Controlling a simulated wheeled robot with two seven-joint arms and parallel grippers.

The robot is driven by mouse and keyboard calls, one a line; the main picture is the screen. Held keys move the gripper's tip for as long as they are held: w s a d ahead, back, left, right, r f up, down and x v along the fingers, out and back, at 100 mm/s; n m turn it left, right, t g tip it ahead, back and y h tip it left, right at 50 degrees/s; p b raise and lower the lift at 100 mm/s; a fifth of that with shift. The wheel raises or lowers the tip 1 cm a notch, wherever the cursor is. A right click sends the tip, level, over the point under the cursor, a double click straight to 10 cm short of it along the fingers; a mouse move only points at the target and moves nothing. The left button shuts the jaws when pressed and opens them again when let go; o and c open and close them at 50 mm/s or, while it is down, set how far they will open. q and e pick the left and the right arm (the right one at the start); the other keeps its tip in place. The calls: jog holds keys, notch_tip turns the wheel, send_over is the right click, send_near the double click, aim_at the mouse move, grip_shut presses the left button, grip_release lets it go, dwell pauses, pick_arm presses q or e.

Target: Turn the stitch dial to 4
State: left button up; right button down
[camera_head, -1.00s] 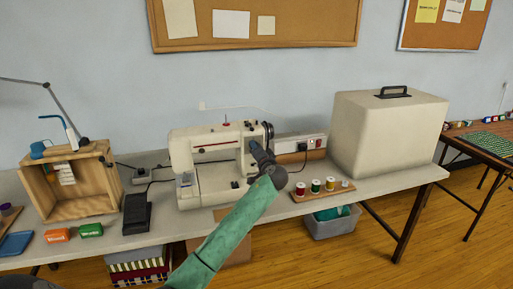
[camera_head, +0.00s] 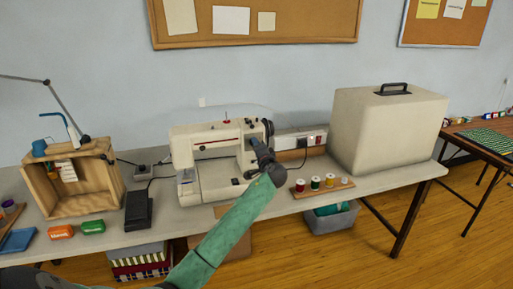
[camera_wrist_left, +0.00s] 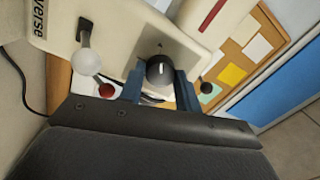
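The white sewing machine (camera_head: 215,150) stands on the table in the head view, and part of its body (camera_wrist_left: 100,25) shows in the left wrist view. The stitch dial (camera_wrist_left: 160,72) is a black round knob with a white mark pointing up in the left wrist view. My left gripper (camera_wrist_left: 160,80) has its two blue-grey fingers apart, one on each side of the dial. Whether they touch it is hard to tell. In the head view my left gripper (camera_head: 256,145) is at the right end of the machine and hides the dial. My right gripper is not in view.
A lever with a pale round knob (camera_wrist_left: 86,62) is left of the dial in the wrist view. Thread spools on a wooden board (camera_head: 322,187), a large beige case (camera_head: 388,135), a black pedal (camera_head: 139,210) and a wooden crate (camera_head: 110,190) stand around the machine.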

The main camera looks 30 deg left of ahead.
pick_arm(q)
jog(key=o, duration=0.4)
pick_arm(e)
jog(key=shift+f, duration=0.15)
pick_arm(q)
jog(key=shift+o, duration=0.2)
jog(key=shift+d, duration=0.1)
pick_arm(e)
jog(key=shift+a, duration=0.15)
pick_arm(q)
jog(key=shift+s+d+f, duration=0.1)
jog(key=shift+s+d, duration=0.1)
jog(key=b+v, duration=0.2)
jog(key=v, duration=0.5)
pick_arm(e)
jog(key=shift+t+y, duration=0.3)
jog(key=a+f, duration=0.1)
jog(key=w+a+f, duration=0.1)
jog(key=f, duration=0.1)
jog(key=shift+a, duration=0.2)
pick_arm(q)
jog(key=shift+d, duration=0.1)
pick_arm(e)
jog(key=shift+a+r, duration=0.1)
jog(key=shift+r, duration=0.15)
